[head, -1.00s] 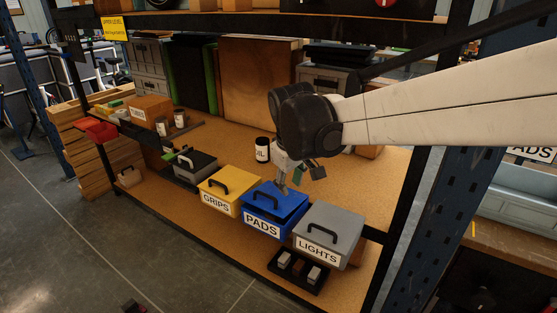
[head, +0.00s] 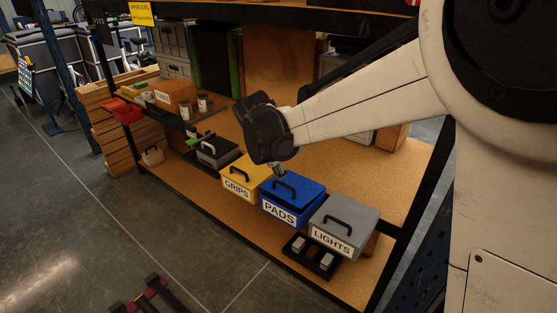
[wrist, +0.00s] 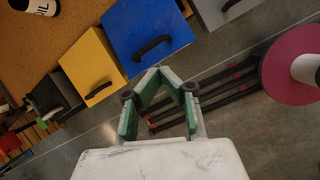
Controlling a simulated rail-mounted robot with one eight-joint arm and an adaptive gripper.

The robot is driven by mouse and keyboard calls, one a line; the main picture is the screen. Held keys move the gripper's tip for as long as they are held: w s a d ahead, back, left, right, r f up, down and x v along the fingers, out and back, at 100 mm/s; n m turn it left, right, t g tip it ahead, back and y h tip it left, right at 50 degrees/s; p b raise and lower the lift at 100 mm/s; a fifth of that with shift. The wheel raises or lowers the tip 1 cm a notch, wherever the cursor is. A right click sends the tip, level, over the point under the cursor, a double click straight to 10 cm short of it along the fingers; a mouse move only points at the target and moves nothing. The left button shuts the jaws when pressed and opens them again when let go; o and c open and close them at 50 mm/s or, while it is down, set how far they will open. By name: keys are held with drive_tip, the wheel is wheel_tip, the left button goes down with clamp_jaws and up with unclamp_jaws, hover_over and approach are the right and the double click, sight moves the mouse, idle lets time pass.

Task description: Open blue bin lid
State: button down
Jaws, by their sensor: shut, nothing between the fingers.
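The blue bin (head: 292,206) with a PADS label stands on the wooden shelf between the yellow and grey bins. Its blue lid has a black handle (head: 285,190); a dark gap shows under the lid's right edge, but I cannot tell how far it is raised. My gripper (head: 280,172) is at the lid's back left edge in the head view, partly hidden by my wrist. In the wrist view my gripper (wrist: 159,72) is shut and empty, its green-padded fingers meeting at the tips, just below the blue lid (wrist: 135,22) and its handle (wrist: 152,48). Contact cannot be told.
The yellow GRIPS bin (head: 246,176) is close on the left and the grey LIGHTS bin (head: 345,217) close on the right. A black tray (head: 299,257) sits in front. The upper shelf beam (head: 230,20) crosses above. Open floor (head: 90,220) lies in front.

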sight(281, 193)
drive_tip(key=w+f+n, duration=0.1)
drive_tip(key=f, duration=0.2)
drive_tip(key=w+f+n, duration=0.2)
drive_tip(key=f, duration=0.1)
drive_tip(key=w+f+n, duration=0.1)
drive_tip(key=f, duration=0.3)
drive_tip(key=shift+w+n+h, duration=0.25)
drive_tip(key=shift+n+h, duration=0.05)
drive_tip(key=shift+n, duration=0.1)
drive_tip(key=shift+r, duration=0.1)
